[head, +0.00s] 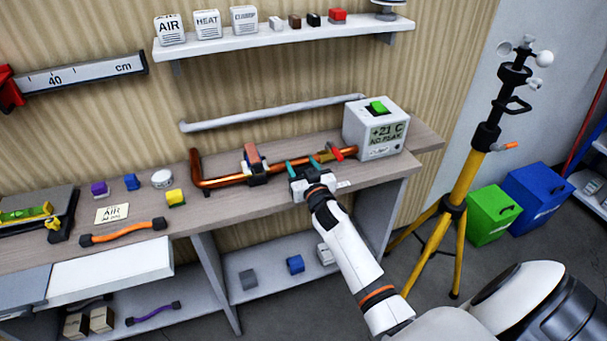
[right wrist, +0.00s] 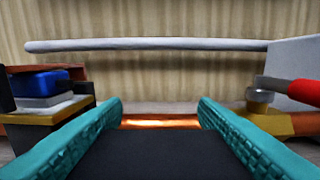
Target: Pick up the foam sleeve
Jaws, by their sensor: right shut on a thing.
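My right gripper (head: 303,166) is at the copper pipe (head: 222,182) on the bench, between the block with a blue switch and the red-handled valve. In the right wrist view its teal fingers (right wrist: 160,112) stand wide apart, one on each side of a dark, flat-looking piece, which seems to be the foam sleeve (right wrist: 158,152). The gripper is shut on this piece. The copper pipe shows just beyond the fingertips. In the head view the sleeve is hidden or too small to make out. My left gripper is not in view.
The red valve handle (head: 336,151) is close right of the fingers, and the clamp block (head: 253,160) close left. A pale bar (head: 265,113) runs behind. A yellow tripod (head: 462,185) stands right.

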